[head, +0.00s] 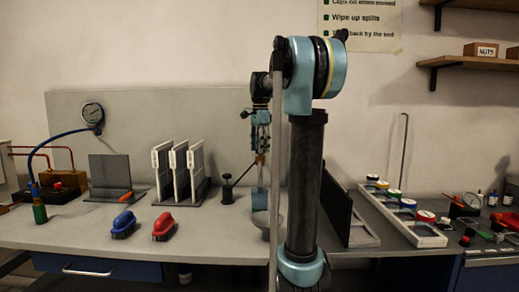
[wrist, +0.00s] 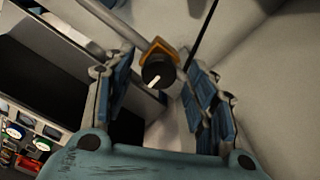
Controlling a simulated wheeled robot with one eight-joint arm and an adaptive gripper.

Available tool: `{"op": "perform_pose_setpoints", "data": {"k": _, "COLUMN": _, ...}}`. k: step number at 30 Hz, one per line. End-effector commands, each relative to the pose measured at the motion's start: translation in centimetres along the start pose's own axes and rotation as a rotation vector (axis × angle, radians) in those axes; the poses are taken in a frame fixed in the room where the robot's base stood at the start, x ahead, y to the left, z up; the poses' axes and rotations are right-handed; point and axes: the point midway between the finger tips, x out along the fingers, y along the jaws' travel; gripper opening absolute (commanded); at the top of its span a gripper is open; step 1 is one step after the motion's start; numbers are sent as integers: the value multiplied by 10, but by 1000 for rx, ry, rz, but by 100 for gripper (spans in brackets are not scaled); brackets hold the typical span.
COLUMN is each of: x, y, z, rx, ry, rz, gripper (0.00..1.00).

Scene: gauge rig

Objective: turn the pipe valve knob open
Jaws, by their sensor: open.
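The valve knob (wrist: 157,72) is a round black knob with a white pointer line, in the middle of the wrist view. It sits on an orange-brown valve body (wrist: 160,48) joined to a grey pipe (wrist: 112,22). My gripper (wrist: 146,76) is open, with one blue-padded finger to the left of the knob and one to the right. The knob appears between the fingers with a gap on both sides; I cannot tell its exact depth. In the head view my gripper (head: 260,118) is small behind my arm, and I cannot make out the knob there.
A dark upright panel (head: 337,207) and a white rack of jars (head: 427,240) stand right of my arm. White dividers (head: 180,173), a blue brush (head: 123,225) and a red brush (head: 163,227) are on the left.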

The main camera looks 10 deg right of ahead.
Motion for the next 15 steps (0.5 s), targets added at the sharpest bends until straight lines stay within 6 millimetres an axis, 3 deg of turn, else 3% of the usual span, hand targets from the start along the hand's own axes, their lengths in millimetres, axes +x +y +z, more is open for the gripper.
{"op": "perform_pose_setpoints", "data": {"k": 9, "x": 2, "y": 0, "z": 0, "rx": 0, "ry": 0, "rz": 0, "gripper": 51}}
{"op": "perform_pose_setpoints", "data": {"k": 15, "x": 2, "y": 0, "z": 0, "rx": 0, "ry": 0, "rz": 0, "gripper": 6}}
